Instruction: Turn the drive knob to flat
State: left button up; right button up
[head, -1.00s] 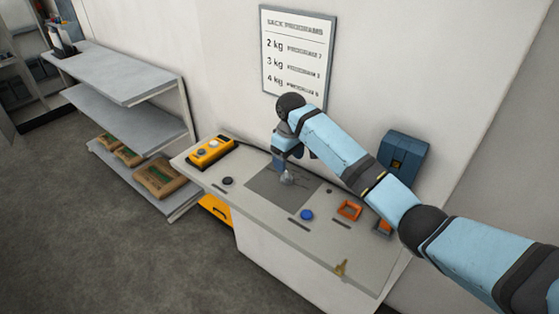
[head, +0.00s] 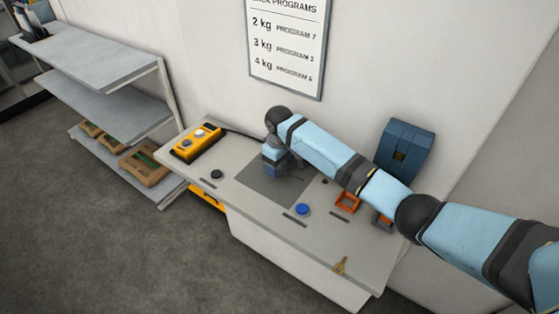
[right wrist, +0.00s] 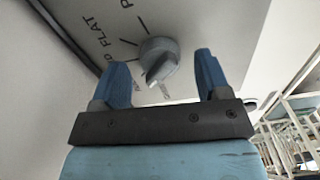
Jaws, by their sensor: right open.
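The drive knob (right wrist: 158,58) is a round grey knob with a raised grip bar on a pale panel in the right wrist view. Its bar slants toward the bottom of the picture, not along the tick by the word FLAT (right wrist: 98,36). My right gripper (right wrist: 162,62) is open, with one blue finger on each side of the knob. I cannot tell whether either finger touches it. In the head view my right gripper (head: 274,163) is over the dark square on the bench, its fingertips hardly visible. The knob is not clearly visible there. My left gripper is not in view.
The bench (head: 235,165) carries a yellow control box (head: 197,143), a black button (head: 216,174), a blue button (head: 303,209), an orange tray (head: 346,203) and a brass key-like piece (head: 341,265). A blue machine (head: 403,150) stands at the back right. Shelves (head: 100,80) stand left.

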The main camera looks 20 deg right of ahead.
jog(key=shift+w+f, duration=0.1)
jog(key=shift+f, duration=0.6)
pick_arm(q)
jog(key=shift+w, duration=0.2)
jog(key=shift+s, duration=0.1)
pick_arm(e)
jog(key=shift+r, duration=0.1)
jog(key=c, duration=0.9)
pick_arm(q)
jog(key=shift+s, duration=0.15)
pick_arm(e)
jog(key=shift+c, duration=0.2)
